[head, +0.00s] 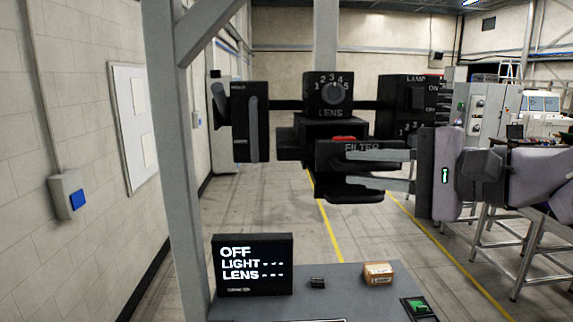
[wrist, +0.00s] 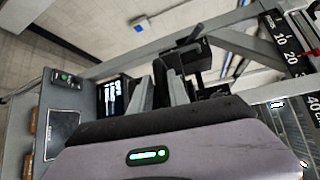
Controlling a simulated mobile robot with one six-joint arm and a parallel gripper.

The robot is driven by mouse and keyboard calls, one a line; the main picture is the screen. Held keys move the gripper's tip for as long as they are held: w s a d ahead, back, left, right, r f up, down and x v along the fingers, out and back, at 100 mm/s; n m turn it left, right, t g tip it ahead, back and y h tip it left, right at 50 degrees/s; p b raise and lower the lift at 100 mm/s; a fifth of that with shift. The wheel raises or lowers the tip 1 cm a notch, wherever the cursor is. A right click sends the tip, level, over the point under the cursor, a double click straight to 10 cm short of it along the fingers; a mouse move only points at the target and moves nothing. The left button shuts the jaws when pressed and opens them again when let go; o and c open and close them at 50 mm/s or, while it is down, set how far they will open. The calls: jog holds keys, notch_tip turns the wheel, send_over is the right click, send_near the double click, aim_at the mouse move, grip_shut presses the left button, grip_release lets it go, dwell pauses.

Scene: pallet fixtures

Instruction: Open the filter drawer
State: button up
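The filter drawer (head: 362,147) is a black block marked FILTER, with a red patch on top, below the LENS knob housing in the head view. My gripper (head: 347,169) reaches in from the right, one finger above the other, at the drawer's front. In the wrist view a narrow black piece (wrist: 160,82), seemingly the drawer's handle, fills the small gap between my fingers, which look shut on it. The contact itself is partly hidden. The drawer looks pushed in, but my fingers cover part of its front.
The LENS knob (head: 334,93) sits above the drawer, with a LAMP box (head: 408,95) to its right. A black panel (head: 250,122) is at left. A grey post (head: 178,190) rises in front. A display (head: 252,264) reading OFF and a small box (head: 378,273) stand on the table below.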

jog(key=b+v, duration=0.2)
jog(key=v, duration=1.5)
jog(key=shift+s+d, duration=0.15)
jog(key=s+a+f+n+g+h+b, duration=0.1)
jog(key=a+f+b, duration=0.4)
jog(key=f, duration=1.4)
jog(key=s+a+f+n+g+h+b, duration=0.2)
jog(key=a+f+h+b, duration=0.3)
jog(key=f+b, duration=0.6)
jog(key=s+a+f+n+g+h+b, duration=0.2)
jog(key=a+f+b, duration=0.4)
jog(key=f, duration=2.2)
jog(key=shift+s+n+h+b, duration=0.65)
jog(key=shift+h+b, duration=0.15)
jog(key=shift+b, duration=0.15)
jog(key=shift+f, duration=0.1)
